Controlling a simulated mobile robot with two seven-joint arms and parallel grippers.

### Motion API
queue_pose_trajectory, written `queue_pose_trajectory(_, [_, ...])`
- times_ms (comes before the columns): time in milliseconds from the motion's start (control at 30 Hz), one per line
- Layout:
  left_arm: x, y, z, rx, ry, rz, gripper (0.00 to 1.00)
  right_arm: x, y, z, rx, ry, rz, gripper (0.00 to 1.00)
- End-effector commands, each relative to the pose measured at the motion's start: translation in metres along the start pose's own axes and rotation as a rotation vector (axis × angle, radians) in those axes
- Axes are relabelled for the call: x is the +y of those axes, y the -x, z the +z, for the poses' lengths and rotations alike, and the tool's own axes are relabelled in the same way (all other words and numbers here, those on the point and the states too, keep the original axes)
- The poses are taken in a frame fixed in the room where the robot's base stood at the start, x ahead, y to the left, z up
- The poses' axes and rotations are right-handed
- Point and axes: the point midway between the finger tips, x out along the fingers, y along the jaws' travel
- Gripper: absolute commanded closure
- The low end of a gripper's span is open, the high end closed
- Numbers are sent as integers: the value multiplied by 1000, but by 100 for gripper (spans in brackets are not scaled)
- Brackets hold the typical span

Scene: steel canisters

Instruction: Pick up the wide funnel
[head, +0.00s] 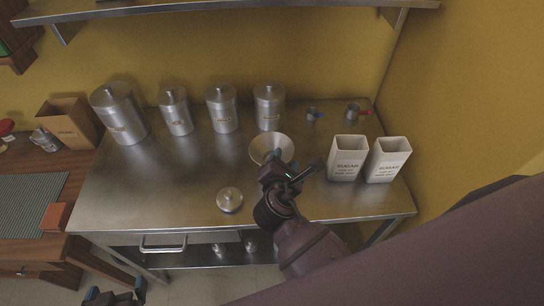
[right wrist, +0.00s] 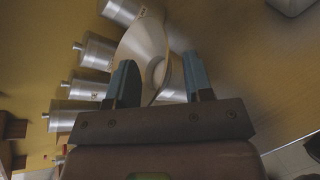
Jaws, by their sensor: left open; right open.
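The wide funnel (head: 263,147) is a pale, round, flared piece on the steel table, in front of the rightmost canister. My right gripper (head: 292,163) is open just in front of it and hides part of its near side. In the right wrist view the funnel (right wrist: 143,43) shows beyond and between the spread fingers of my right gripper (right wrist: 162,80), with its flared mouth and narrower neck visible. I cannot tell whether a finger touches it. My left gripper (head: 115,292) is open and empty at the bottom left, below the table's front edge.
Several lidded steel canisters (head: 222,108) stand along the back of the steel table (head: 155,190). A round lid (head: 229,199) lies at the front. Two white sugar boxes (head: 347,158) stand right of my right gripper. Two small metal cups (head: 352,112) are behind them. The table's left front is clear.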

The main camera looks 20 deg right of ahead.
Motion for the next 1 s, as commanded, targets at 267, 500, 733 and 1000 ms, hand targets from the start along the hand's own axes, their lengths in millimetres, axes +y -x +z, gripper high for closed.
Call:
queue_pose_trajectory(267, [0,-3,4,1,-1,0,0,0,-13,0,1,0,0,53])
queue_pose_trajectory(500, [0,-3,1,8,-1,1,0,0,-13,0,0,0,0,70])
queue_pose_trajectory(733, [0,-4,0,11,-2,1,0,0,-13,0,1,1,-1,100])
queue_pose_trajectory(1000, [0,-4,1,8,-2,1,0,0,-13,0,1,1,-1,100])
